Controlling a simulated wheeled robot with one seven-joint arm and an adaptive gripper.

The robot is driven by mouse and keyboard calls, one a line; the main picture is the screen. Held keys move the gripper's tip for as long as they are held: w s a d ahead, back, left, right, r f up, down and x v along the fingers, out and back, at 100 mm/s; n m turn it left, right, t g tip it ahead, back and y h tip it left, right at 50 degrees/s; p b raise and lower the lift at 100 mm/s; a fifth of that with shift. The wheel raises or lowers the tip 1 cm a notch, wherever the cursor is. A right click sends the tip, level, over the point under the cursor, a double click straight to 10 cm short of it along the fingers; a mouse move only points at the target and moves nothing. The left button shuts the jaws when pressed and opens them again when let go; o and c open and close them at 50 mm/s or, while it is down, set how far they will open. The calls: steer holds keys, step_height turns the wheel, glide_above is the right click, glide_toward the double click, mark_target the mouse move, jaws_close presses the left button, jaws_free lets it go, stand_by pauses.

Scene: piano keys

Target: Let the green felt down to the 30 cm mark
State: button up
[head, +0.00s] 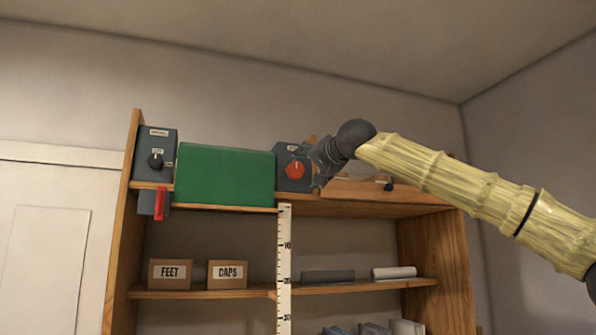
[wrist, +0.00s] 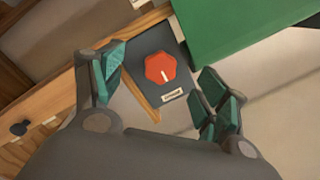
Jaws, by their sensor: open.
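The green felt (head: 225,176) sits at the top of the shelf between two grey boxes, its lower edge near the zero end of the white ruler (head: 284,265). The ruler hangs down the shelf with marks 10, 20 and 30. A red-orange knob (head: 295,170) is on the right grey box; in the wrist view the knob (wrist: 160,68) shows a white pointer line. My gripper (wrist: 165,95) is open, its fingers on either side of the knob and apart from it. The felt also shows in the wrist view (wrist: 235,28).
Boxes labelled FEET (head: 170,274) and CAPS (head: 227,274) stand on the middle shelf. A dark roll (head: 328,277) and a white roll (head: 393,272) lie right of the ruler. A wooden drawer front with a small dark knob (wrist: 19,128) is near my gripper.

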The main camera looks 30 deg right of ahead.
mark_target(297, 170)
steer(key=w+p, duration=0.1)
steer(key=w, duration=0.1)
steer(key=w+d+r+p, duration=0.1)
steer(key=w+p, duration=0.1)
steer(key=w, duration=0.1)
steer(key=w+d+r+p, duration=0.1)
steer(key=w, duration=0.1)
steer(key=shift+w+d+r+p, duration=0.15)
steer(key=shift+w+d+p, duration=0.05)
steer(key=shift+w+p, duration=0.2)
steer(key=shift+w, duration=0.65)
steer(key=c, duration=1)
